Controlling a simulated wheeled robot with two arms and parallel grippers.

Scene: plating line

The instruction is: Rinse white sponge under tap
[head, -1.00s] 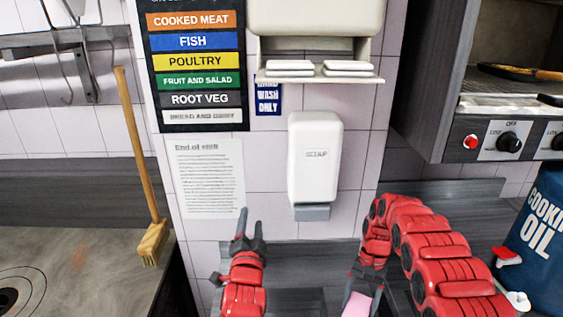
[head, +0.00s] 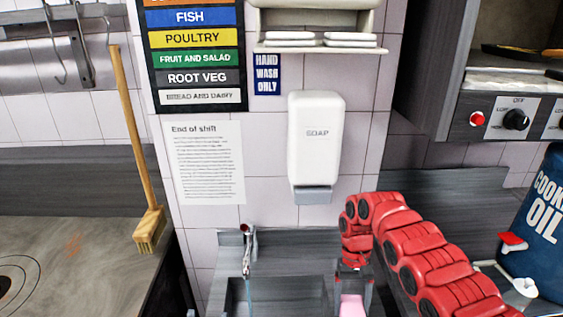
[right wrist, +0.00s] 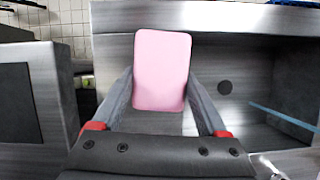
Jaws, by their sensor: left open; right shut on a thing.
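A pink sponge-like block (head: 352,307) is at the bottom of the head view; it is pink, not white. My right gripper (head: 353,290) is shut on it, and the right wrist view shows the block (right wrist: 161,72) between the two fingers. The tap (head: 246,252) stands to the left of my right gripper, with a thin bluish stream (head: 250,295) falling from it. In the right wrist view the stream (right wrist: 283,116) is to the right, apart from the block. The sink basin (right wrist: 225,58) is below the block. My left gripper is out of view.
A white soap dispenser (head: 316,140) hangs on the wall above the sink. A wooden brush (head: 149,228) leans at the left counter. A blue cooking oil drum (head: 545,215) stands at the right, near my right arm.

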